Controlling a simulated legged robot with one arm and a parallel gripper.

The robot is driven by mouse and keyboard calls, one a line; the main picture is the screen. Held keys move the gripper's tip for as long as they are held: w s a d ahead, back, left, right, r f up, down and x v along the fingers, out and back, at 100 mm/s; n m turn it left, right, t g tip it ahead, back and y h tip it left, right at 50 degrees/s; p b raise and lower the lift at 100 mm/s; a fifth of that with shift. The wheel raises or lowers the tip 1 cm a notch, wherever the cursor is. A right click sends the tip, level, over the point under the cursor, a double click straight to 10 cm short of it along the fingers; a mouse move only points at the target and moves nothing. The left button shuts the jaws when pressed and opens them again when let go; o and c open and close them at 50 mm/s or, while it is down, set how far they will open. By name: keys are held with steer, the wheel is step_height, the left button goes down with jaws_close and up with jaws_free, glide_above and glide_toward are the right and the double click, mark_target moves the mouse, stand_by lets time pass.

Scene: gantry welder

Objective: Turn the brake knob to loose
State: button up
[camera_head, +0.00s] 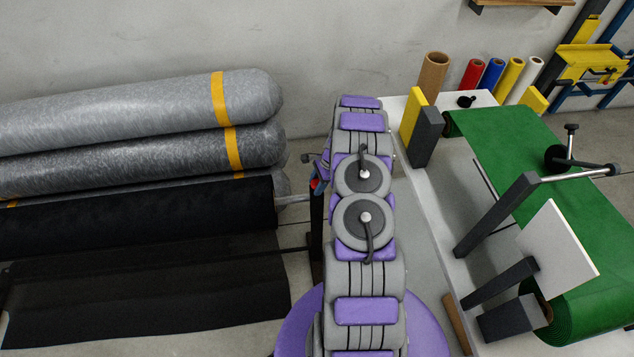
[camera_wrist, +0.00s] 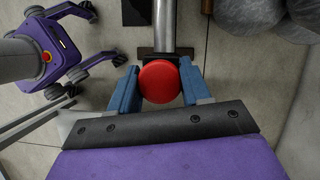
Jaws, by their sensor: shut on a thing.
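The brake knob (camera_wrist: 160,82) is a round red cap in the middle of the wrist view, at the near end of a metal bar (camera_wrist: 164,25) by a dark bracket. My gripper (camera_wrist: 158,78) has one blue finger on each side of the knob and is shut on it. In the head view my gripper (camera_head: 319,178) is beside my arm, and only a small red bit of the knob (camera_head: 315,184) shows. The arm and fingers hide most of it. I cannot tell the knob's turn angle, as no mark shows on it.
A black roll (camera_head: 150,215) with a sheet hanging from it is left of my arm, below grey rolls (camera_head: 130,110) with yellow bands. A table (camera_head: 430,200) with a green roll (camera_head: 540,170) and dark posts stands close on the right. The wall is behind.

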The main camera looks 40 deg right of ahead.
steer(key=n+g+p, duration=0.1)
steer(key=n, duration=0.2)
steer(key=shift+w+n, duration=0.1)
steer(key=shift+n, duration=0.2)
steer(key=n+g, duration=0.2)
steer(key=n, duration=0.2)
steer(key=shift+n, duration=0.3)
steer(key=n+g, duration=0.1)
steer(key=n, duration=0.2)
steer(key=shift+n+h+p, duration=0.3)
steer(key=shift+p, duration=0.1)
steer(key=n+g+h, duration=0.1)
steer(key=n, duration=0.3)
steer(key=shift+r+n, duration=0.1)
steer(key=shift+n, duration=0.2)
steer(key=n+g+h+p, duration=0.1)
steer(key=n+h, duration=0.1)
steer(key=n, duration=0.2)
steer(key=n+h+p, duration=0.1)
steer(key=n, duration=0.3)
steer(key=n+h, duration=0.1)
steer(key=n, duration=0.2)
steer(key=n+t+h+p, duration=0.1)
steer(key=n, duration=0.2)
steer(key=shift+n+h, duration=0.3)
steer(key=shift+h, duration=0.1)
